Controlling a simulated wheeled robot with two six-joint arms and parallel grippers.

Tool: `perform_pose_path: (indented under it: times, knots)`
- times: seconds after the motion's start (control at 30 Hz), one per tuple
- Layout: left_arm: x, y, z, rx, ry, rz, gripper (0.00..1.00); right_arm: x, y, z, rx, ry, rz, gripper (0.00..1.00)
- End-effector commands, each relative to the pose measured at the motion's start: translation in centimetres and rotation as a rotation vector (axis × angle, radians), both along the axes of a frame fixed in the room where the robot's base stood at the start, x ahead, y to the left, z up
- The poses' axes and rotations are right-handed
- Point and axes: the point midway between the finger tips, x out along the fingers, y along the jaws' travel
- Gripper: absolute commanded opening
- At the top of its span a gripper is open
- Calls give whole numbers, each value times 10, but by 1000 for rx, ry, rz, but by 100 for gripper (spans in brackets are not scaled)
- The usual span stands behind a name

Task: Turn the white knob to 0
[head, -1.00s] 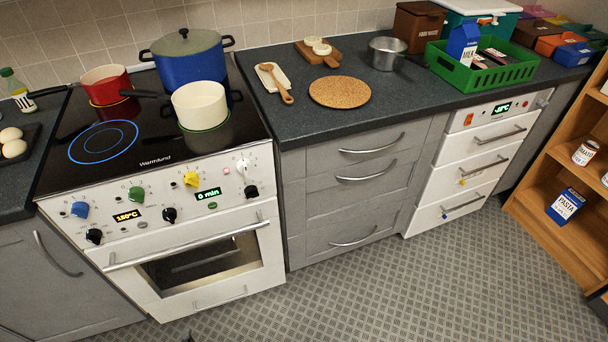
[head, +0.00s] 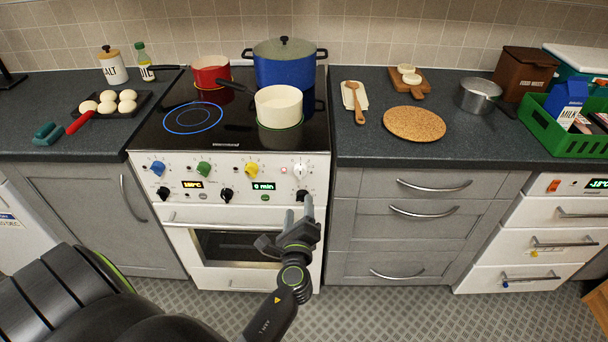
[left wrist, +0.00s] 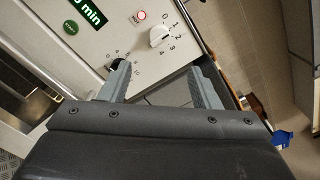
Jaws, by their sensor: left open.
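The white knob (head: 300,170) is at the right end of the upper row on the white stove's panel (head: 226,167). In the left wrist view, the white knob (left wrist: 159,36) has the numerals 0 to 4 printed around its right side. Its raised ridge slants toward the right-hand numerals, but I cannot tell exactly which one. My left gripper (head: 298,212) is open and empty, below the knob and in front of the stove. In the left wrist view its fingers (left wrist: 160,72) are spread apart, with the knob beyond the tips. My right gripper is not in view.
A black knob (head: 301,195) sits below the white one; yellow (head: 251,170), green (head: 204,169) and blue (head: 158,168) knobs are to the left. The oven handle (head: 222,226) runs below. A white pot (head: 279,104) and blue pot (head: 284,66) stand on the cooktop.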

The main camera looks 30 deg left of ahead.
Motion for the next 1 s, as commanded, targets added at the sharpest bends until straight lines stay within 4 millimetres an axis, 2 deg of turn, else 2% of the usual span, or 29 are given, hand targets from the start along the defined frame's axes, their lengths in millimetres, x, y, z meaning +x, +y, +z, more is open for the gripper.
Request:
perform_pose_path:
  times: [0.2,0.5,0.7,1.0]
  knots:
    - [41,25,3,4,0,-1,57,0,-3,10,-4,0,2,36]
    - [87,54,2,2,-1,2,57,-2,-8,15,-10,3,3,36]
    - [104,64,0,-1,0,1,57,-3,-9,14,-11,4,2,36]
    - [108,67,0,-2,0,1,57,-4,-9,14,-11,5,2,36]
